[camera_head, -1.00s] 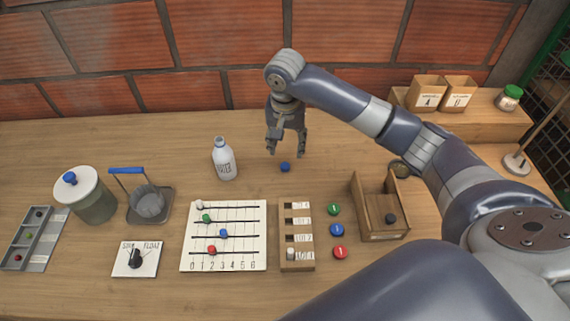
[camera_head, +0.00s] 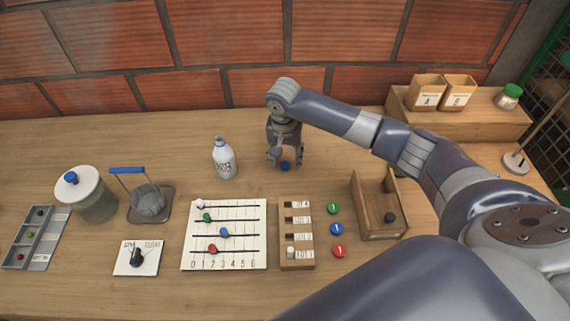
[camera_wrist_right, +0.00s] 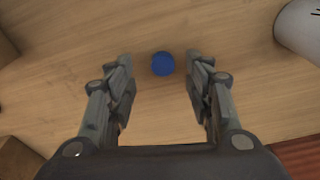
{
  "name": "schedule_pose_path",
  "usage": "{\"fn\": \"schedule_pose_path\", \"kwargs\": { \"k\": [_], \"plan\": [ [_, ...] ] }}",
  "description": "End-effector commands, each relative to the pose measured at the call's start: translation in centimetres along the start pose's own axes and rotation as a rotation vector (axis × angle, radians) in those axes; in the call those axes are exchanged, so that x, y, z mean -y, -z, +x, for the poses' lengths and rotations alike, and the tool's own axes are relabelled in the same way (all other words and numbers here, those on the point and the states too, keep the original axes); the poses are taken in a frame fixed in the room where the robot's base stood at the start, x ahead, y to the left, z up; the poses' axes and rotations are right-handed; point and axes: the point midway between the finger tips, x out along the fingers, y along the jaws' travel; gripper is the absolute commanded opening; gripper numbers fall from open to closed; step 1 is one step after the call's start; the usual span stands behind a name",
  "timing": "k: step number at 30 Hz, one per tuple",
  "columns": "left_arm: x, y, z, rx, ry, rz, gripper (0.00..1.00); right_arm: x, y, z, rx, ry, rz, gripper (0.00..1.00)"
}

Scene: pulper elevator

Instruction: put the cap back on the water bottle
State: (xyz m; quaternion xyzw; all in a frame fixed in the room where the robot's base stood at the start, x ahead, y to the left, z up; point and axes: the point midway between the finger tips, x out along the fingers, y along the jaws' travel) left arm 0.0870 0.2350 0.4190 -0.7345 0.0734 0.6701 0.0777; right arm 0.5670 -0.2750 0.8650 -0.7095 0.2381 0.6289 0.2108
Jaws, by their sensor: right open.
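The white water bottle (camera_head: 224,160) stands upright on the table, left of my right gripper. Its body also shows at the upper right of the right wrist view (camera_wrist_right: 302,28). The small blue cap (camera_head: 285,166) lies on the table, apart from the bottle. My right gripper (camera_head: 285,163) points down over the cap with its fingers spread. In the right wrist view the cap (camera_wrist_right: 163,64) sits between the open fingertips, with a gap on each side. My left gripper is in neither view.
A slider board (camera_head: 255,262) and a slotted wooden block (camera_head: 297,267) lie in front. A wooden bin (camera_head: 384,237) stands to the right, and a lidded jar (camera_head: 95,205) and a blue-handled basket (camera_head: 128,170) to the left. A brick wall (camera_head: 230,40) closes the back.

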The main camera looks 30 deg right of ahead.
Motion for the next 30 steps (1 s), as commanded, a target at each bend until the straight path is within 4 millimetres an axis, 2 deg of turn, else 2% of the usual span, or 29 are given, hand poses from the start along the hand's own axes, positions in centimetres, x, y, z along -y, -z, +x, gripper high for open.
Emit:
{"fn": "schedule_pose_path", "kwargs": {
  "k": [7, 19, 20, 26, 30],
  "plan": [
    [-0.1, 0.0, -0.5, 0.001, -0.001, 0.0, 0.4, 0.3, 0.3, 2.9, 0.0, -0.001, 0.0, 0.48],
    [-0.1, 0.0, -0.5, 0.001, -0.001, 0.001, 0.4, 0.3, 0.3, 3.2, -0.001, 0.001, -0.001, 0.48],
    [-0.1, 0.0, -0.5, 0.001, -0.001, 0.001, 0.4, 0.3, 0.3, 3.2, -0.001, 0.001, -0.001, 0.41],
    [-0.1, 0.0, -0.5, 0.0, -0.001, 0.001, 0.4, 0.3, 0.3, 3.2, -0.001, 0.001, -0.001, 0.18],
    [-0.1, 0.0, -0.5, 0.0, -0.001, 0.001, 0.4, 0.3, 0.3, 3.2, -0.001, 0.001, -0.001, 0.15]
  ]
}}
